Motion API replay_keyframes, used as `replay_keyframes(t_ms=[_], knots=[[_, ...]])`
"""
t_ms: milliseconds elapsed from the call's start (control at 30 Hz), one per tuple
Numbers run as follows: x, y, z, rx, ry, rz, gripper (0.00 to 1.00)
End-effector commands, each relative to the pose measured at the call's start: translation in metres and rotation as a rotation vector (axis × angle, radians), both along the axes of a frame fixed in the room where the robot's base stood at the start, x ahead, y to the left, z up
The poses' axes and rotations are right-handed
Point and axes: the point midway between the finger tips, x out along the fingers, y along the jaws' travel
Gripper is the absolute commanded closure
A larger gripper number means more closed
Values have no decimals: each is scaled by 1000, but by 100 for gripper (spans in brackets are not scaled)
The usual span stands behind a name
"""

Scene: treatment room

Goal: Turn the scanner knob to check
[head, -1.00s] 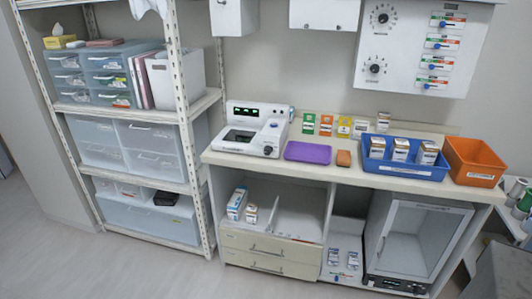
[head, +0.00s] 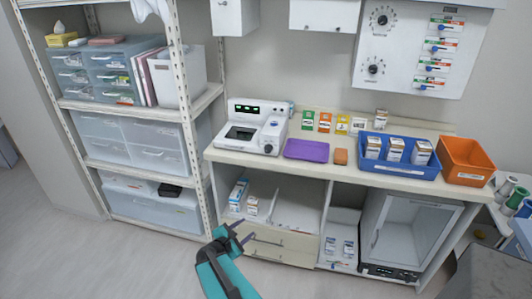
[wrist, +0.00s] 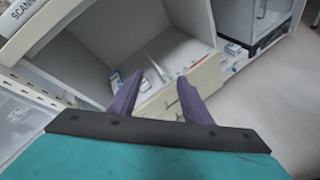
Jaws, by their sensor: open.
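The white scanner (head: 254,128) stands on the left end of the counter, with a display of green lit marks at its back and a dark window on top. The scanner itself is out of the wrist view; part of a label shows at top left.
A metal shelf rack (head: 188,120) stands left. Floor in front is clear.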

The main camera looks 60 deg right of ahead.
Motion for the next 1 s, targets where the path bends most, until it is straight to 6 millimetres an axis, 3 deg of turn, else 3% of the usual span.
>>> replay_keyframes(t_ms=[33, 200, 400, 600, 800, 1000], knots=[[1, -13, 22, -38, 27, 25, 55], [6, -49, 77, -173, 138, 126, 55], [9, -86, 139, -325, 296, 232, 55], [9, -112, 187, -450, 457, 315, 55], [9, -123, 208, -512, 549, 357, 55], [9, -124, 210, -522, 564, 363, 55]])
